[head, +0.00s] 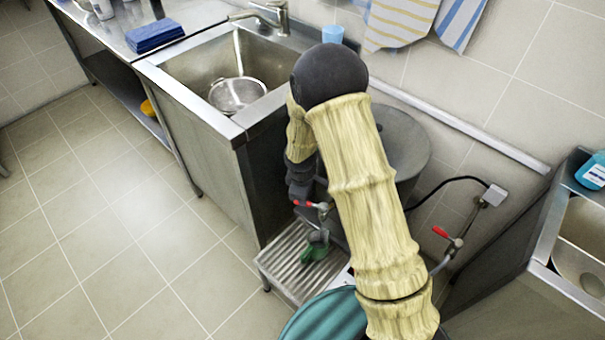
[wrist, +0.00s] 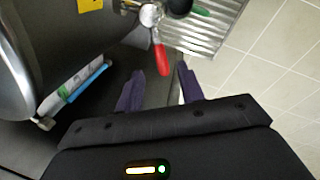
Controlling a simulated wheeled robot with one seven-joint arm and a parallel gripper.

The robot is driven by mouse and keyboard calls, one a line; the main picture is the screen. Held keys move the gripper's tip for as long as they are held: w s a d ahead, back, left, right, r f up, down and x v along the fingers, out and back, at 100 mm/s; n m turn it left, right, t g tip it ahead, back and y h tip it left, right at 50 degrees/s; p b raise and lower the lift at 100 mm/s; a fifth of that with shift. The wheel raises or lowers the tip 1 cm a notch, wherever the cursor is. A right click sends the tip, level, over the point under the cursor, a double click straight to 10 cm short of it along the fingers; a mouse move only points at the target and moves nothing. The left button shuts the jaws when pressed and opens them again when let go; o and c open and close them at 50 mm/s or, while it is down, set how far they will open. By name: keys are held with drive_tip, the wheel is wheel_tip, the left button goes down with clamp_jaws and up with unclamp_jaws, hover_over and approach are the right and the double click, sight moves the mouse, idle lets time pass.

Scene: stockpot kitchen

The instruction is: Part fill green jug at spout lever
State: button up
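The green jug (head: 312,252) stands on a ribbed steel drain stand below the stockpot's spout (head: 323,211). Its level inside cannot be seen. A red spout lever (head: 303,204) sits at the valve above the jug. In the wrist view the red lever (wrist: 160,58) points toward my gripper (wrist: 160,85), whose two purple fingers are apart and empty. The lever's end is just beyond and between the fingertips. A bit of the jug's green (wrist: 202,12) shows at the top edge. In the head view my arm hides much of the steel pot (head: 408,150).
A second red lever (head: 440,232) is on a wall pipe at right. A sink (head: 190,75) with a strainer (head: 237,95) stands behind left. Another steel basin (head: 585,232) is at right. The ribbed drain stand (head: 285,262) has bare space around the jug. Tiled floor (head: 110,240) at left is clear.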

wheel_tip(320, 180, up, 11)
drive_tip(key=s+p, duration=0.1)
drive_tip(key=s, duration=0.1)
drive_tip(key=shift+a+r, duration=0.2)
drive_tip(key=shift+a, duration=0.1)
drive_tip(key=shift+s, duration=0.1)
drive_tip(key=s+d+r+m, duration=0.9)
drive_tip(key=s+d+m, duration=0.4)
drive_tip(key=s+m, duration=0.1)
drive_tip(key=shift+s+r+t+y, duration=0.3)
drive_tip(key=shift+s+r, duration=0.05)
drive_tip(key=shift+s, duration=0.05)
